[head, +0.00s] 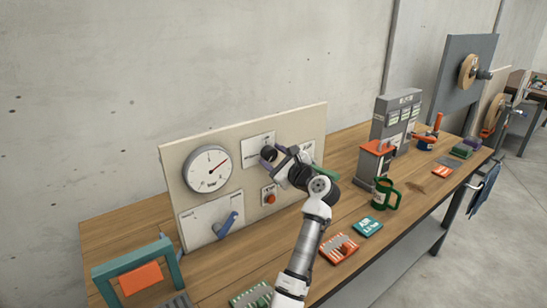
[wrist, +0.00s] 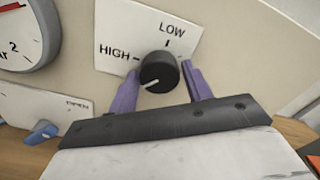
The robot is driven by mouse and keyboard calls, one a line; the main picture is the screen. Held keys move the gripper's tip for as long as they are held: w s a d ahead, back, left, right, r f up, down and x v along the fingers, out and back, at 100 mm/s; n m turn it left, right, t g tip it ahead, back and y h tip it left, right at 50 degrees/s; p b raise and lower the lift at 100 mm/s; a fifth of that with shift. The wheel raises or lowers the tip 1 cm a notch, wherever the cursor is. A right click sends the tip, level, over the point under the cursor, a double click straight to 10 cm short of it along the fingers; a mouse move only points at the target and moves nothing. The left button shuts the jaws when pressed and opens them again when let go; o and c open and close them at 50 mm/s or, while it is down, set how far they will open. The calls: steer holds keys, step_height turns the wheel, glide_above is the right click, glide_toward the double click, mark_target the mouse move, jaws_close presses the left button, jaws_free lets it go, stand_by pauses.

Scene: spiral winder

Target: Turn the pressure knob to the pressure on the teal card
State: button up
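The black pressure knob (wrist: 159,72) sits on a white plate marked LOW and HIGH. In the wrist view its white pointer line aims left and slightly down, just below the HIGH mark. The knob also shows in the head view (head: 269,153). My gripper (wrist: 161,72) has its two purple fingers on either side of the knob, tips very close to it. I cannot tell whether they touch it. The teal card (head: 367,227) lies on the bench and reads AIR with a small, unclear bar value. The round gauge (head: 207,170) has a red needle pointing up and right.
On the same panel are a blue lever (head: 228,224) and an orange knob (head: 269,197). My arm crosses the bench front.

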steer(key=shift+o, duration=1.1)
steer(key=b+v, duration=0.4)
steer(key=v, duration=0.9)
steer(key=shift+s+d, duration=0.25)
steer(key=shift+s, duration=0.1)
